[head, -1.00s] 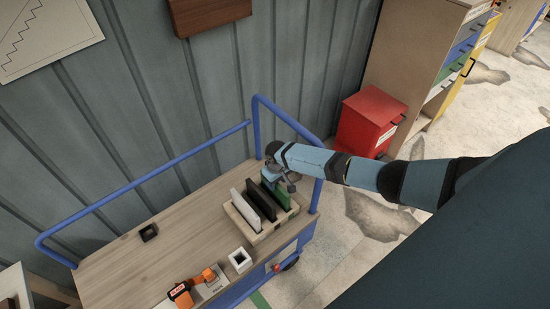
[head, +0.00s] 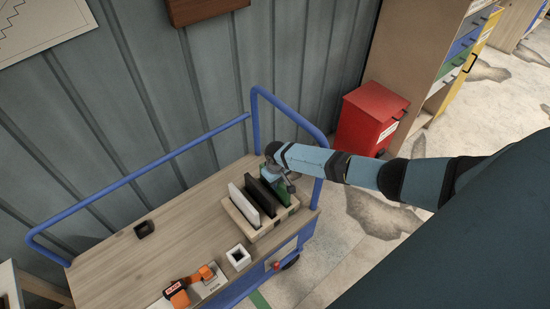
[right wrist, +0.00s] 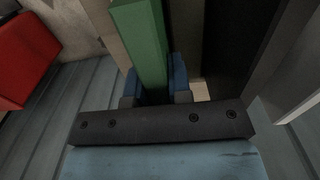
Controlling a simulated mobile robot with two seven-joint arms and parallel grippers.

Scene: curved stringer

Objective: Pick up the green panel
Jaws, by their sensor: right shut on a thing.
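The green panel (head: 284,194) stands at the right end of a light wooden rack (head: 262,233) on the cart. My right gripper (head: 280,181) is at the panel's top and partly hides it. In the right wrist view the green panel (right wrist: 141,45) runs between the two blue fingers of my right gripper (right wrist: 156,84), which is shut on it. I cannot tell whether the panel's lower edge is clear of its slot. My left gripper is not in view.
A black panel (head: 262,198) and a white panel (head: 244,204) stand to the left in the rack. The blue cart rail (head: 254,119) rises close behind my gripper. A white square block (head: 238,257) and an orange tool (head: 178,294) are in front.

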